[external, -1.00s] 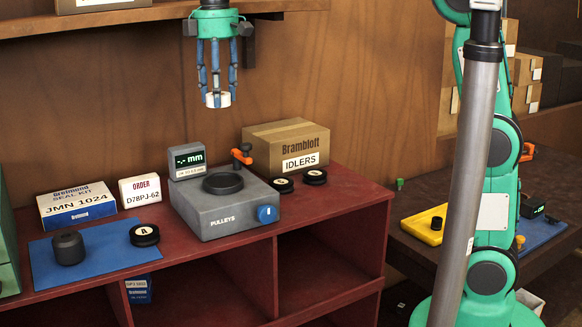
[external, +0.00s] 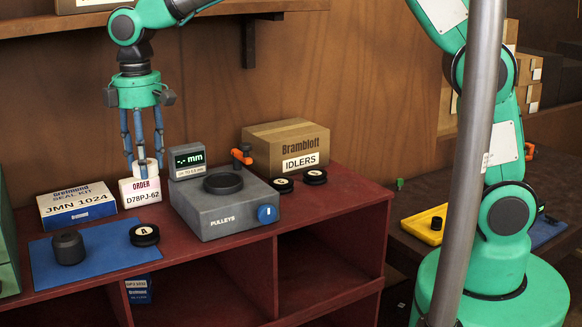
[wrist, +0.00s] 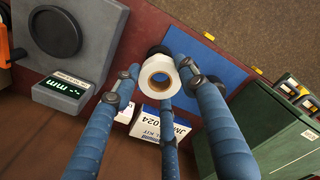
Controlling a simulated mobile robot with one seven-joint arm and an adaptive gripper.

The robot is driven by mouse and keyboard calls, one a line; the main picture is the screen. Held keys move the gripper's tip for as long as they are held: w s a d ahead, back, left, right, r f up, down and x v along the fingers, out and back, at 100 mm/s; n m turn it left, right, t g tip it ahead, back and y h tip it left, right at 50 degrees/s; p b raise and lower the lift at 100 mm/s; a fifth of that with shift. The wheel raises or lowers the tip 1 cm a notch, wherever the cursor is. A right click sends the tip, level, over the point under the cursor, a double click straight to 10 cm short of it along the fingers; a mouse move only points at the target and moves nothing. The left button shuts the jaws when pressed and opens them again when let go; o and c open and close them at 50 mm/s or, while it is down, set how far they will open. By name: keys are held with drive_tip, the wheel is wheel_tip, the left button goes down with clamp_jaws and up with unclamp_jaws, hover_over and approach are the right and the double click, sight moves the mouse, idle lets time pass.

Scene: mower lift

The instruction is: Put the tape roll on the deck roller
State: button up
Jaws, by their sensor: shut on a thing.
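My gripper (external: 143,160) is shut on the white tape roll (external: 147,169). It holds the roll upright-axis in front of the white order box, above the bench. In the wrist view, the tape roll (wrist: 150,66) sits between the blue fingers with its hole facing the camera. The deck roller appears to be the dark grey cylinder (external: 68,248) standing on the blue mat (external: 98,262), left of and lower than my gripper. In the wrist view, the mat (wrist: 200,55) lies beyond the roll, and fingers cover part of it.
A black puck marked A (external: 144,235) lies at the mat's right. The order box (external: 140,190) and seal kit box (external: 76,205) stand behind the mat. The grey pulley gauge (external: 225,208) is to the right. A green case (wrist: 255,130) bounds the mat's other side.

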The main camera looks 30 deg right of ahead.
drive_tip(key=s+a+f+n+p, duration=0.1)
drive_tip(key=s+a+f+p, duration=0.5)
drive_tip(key=shift+a+f, duration=0.3)
drive_tip(key=shift+w, duration=0.1)
drive_tip(key=p, duration=0.3)
hover_over(66, 236)
drive_tip(key=shift+f, duration=0.75)
drive_tip(key=shift+f, duration=0.1)
drive_tip(key=shift+f+p, duration=0.5)
drive_tip(key=shift+f, duration=1.1)
drive_tip(key=shift+f, duration=0.2)
